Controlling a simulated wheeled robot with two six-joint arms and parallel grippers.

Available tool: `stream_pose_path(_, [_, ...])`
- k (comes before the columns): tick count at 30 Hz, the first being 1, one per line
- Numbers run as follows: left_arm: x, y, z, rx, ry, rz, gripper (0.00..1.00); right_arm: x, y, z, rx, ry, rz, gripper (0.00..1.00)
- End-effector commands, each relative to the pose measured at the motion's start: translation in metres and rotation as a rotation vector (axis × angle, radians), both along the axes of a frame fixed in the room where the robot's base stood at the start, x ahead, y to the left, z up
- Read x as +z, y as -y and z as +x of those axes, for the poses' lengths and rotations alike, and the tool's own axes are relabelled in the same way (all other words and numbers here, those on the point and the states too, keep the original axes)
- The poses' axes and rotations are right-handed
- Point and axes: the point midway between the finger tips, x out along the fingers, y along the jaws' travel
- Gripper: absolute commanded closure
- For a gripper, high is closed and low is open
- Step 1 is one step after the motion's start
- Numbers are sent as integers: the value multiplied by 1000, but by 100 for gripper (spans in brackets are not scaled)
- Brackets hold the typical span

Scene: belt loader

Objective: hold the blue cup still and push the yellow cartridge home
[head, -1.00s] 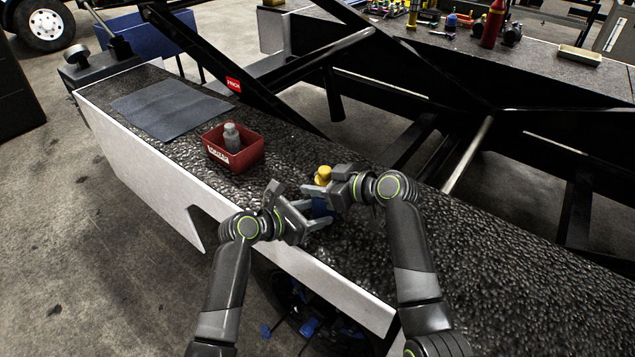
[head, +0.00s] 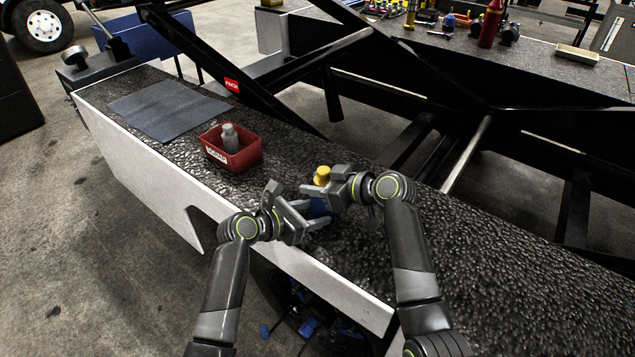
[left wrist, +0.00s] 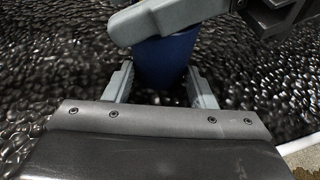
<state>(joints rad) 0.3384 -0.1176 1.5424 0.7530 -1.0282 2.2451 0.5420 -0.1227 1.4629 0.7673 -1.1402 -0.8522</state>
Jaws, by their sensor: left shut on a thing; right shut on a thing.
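The blue cup (head: 319,208) stands on the dark pebbled belt surface, partly hidden by both grippers. It also shows in the left wrist view (left wrist: 166,62), between the two fingers. My left gripper (head: 314,213) is shut on the cup from the near-left side. The yellow cartridge (head: 322,174) is above the cup. My right gripper (head: 321,183) is shut on the cartridge from the right, its fingers just over the cup. A finger of it covers the cup's top in the left wrist view, so how deep the cartridge sits is hidden.
A red bin (head: 247,159) holding a grey bottle (head: 230,138) stands farther left on the belt. A grey mat (head: 168,110) lies beyond it. The belt's white side wall (head: 140,185) runs along the near edge. Black frame bars rise behind. The belt at right is clear.

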Motion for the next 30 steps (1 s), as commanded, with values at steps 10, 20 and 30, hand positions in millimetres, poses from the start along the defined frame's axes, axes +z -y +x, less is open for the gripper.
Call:
stream_pose_path(10, [4, 1, 1, -1, 10, -6, 79, -9, 5, -1, -5, -16, -19, 93])
stream_pose_path(20, [4, 1, 1, 0, 11, -5, 79, -7, 5, -1, -5, -16, -19, 55])
stream_pose_path(30, [3, 1, 1, 0, 8, -4, 79, -3, 3, -1, -3, -12, -12, 36])
